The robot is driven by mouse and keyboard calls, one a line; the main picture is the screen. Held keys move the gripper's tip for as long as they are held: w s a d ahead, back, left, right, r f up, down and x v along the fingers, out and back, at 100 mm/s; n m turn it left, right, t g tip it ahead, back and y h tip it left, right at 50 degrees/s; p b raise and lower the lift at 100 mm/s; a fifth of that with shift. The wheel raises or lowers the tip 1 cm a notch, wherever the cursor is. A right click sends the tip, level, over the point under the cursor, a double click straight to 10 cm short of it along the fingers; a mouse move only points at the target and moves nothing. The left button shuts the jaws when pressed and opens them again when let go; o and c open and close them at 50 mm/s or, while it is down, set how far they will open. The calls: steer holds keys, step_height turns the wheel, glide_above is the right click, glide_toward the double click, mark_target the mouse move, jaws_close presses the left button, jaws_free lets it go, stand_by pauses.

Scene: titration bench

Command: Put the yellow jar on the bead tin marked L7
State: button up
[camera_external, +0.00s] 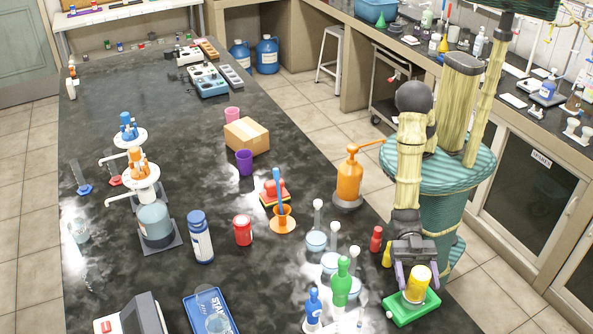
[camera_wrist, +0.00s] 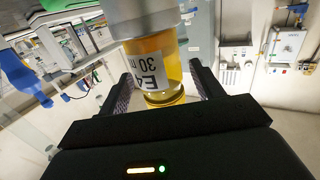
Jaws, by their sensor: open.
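The yellow jar (camera_external: 418,284) stands on a green flat block (camera_external: 402,311) at the front right of the bench. In the wrist view, the jar (camera_wrist: 160,62) has clear yellow sides, a grey cap and a label reading E4. My gripper (camera_external: 417,274) is open around the jar, with one finger on each side of it. In the wrist view, the fingers (camera_wrist: 163,88) flank the jar. A small red tin (camera_external: 242,231) with a pale label stands mid-bench. Its mark is too small to read, so I cannot tell whether it is L7.
Round flasks (camera_external: 330,262) and a green bottle (camera_external: 341,283) stand left of my gripper. A red bottle (camera_external: 376,239) and a small yellow bottle (camera_external: 387,255) are just behind it. A blue-capped jar (camera_external: 200,237) stands left of the red tin. An orange pump bottle (camera_external: 349,182) is farther back.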

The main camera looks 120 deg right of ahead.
steer(key=b+v, duration=0.2)
steer(key=v, duration=0.9)
steer(key=shift+s+d, duration=0.15)
steer(key=shift+d, duration=0.05)
